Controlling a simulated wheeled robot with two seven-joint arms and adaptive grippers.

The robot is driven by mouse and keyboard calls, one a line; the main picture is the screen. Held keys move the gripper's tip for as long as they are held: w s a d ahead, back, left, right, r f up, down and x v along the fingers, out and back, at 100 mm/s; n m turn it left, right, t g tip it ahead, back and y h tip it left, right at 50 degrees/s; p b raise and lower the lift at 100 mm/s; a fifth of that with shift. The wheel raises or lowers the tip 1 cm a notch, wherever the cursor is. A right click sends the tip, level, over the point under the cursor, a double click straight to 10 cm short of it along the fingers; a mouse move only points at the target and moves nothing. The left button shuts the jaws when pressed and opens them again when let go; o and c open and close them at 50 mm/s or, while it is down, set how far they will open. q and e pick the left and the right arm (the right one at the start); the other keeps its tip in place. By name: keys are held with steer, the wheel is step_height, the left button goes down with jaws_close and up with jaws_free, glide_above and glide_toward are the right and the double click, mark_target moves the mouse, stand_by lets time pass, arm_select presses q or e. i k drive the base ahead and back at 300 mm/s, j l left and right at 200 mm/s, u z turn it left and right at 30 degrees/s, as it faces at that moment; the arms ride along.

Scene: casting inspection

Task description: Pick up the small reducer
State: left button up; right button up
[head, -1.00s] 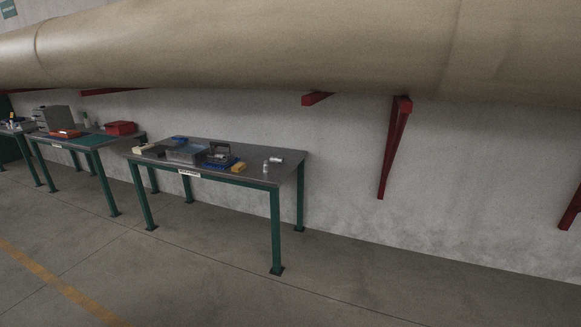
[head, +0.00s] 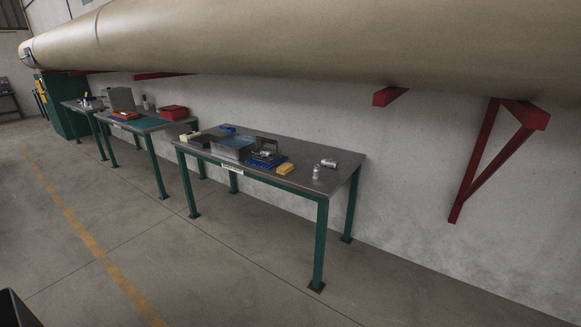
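Two small grey metal fittings are on the near table (head: 345,165), close to its right end. One fitting (head: 317,173) stands upright near the front edge. The other fitting (head: 330,163) lies just behind it and to the right. They are too small in view to tell which, if either, is the small reducer. Neither of my grippers can be made out in the head view.
The near table also holds a grey bin (head: 232,148), a blue tray (head: 262,162) with a dark metal part, and a yellow block (head: 285,169). Farther tables stand to the left. Red brackets (head: 480,160) and a large pipe (head: 300,45) are on the wall. The front floor is clear.

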mark_target(317, 171)
steer(key=i+u, duration=0.75)
steer(key=i+j, duration=0.2)
steer(key=i, duration=0.35)
steer(key=i+j+z, duration=0.25)
steer(key=z, duration=0.15)
steer(key=i+j+z, duration=0.75)
steer(key=j, duration=0.15)
steer(key=i+j+z, duration=0.15)
steer(key=j+z, duration=0.2)
steer(key=j, duration=0.15)
